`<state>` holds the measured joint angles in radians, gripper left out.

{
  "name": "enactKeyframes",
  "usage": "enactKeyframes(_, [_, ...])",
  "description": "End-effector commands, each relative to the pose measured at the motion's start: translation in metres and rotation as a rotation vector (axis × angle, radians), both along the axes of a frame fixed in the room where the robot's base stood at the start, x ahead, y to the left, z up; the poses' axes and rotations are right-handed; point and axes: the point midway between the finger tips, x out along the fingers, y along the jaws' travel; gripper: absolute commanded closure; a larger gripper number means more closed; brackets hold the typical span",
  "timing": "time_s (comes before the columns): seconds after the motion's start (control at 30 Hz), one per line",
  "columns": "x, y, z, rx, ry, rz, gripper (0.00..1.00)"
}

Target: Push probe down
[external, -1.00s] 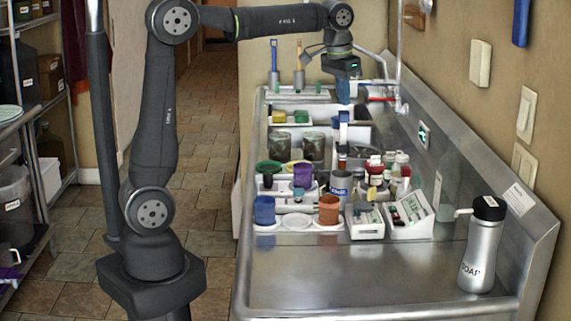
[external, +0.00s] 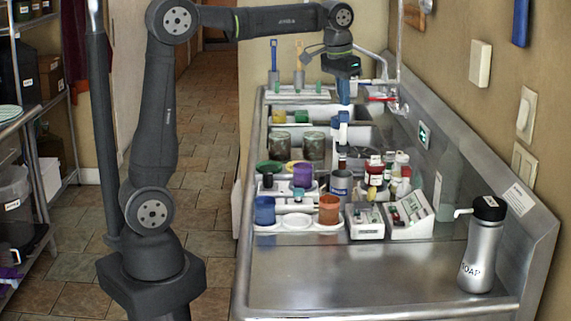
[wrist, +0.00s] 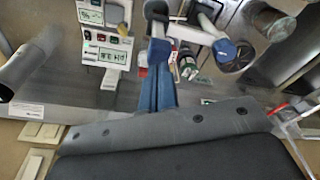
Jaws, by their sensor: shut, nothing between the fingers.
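My gripper (external: 343,98) points straight down over the sink counter, its narrow blue fingers shut with nothing between them. Just below the fingertips in the external view is an upright piece with a blue top (external: 343,117) and a white lower part, which looks like the probe. I cannot tell whether the fingertips touch it. In the wrist view the blue fingers (wrist: 160,62) run up the middle. The lower end of the probe is hidden behind containers.
Bottles (external: 376,170) and small jars crowd the counter below. Two dark jars (external: 314,146) stand to the left. A purple cup (external: 303,174), blue cup (external: 264,210) and orange cup (external: 329,209) are nearer. A soap bottle (external: 482,245) stands at front right.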

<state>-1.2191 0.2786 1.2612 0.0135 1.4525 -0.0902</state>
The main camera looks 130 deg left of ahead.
Motion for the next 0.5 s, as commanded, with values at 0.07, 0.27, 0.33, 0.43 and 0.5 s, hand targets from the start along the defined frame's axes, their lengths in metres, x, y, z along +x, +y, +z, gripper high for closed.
enactKeyframes(0.07, [0.0, 0.0, 0.0, 0.0, 0.0, 0.0, 1.0])
enactKeyframes(0.27, [0.0, 0.0, -0.0002, 0.0, 0.0, 0.0, 1.0])
enactKeyframes(0.33, [0.0, 0.0, -0.0012, 0.0, 0.0, 0.0, 1.0])
enactKeyframes(0.43, [0.0, 0.0001, -0.004, 0.0, 0.0, 0.0, 1.0])
enactKeyframes(0.5, [0.0, 0.0, -0.0064, -0.001, 0.0, 0.0, 1.0])
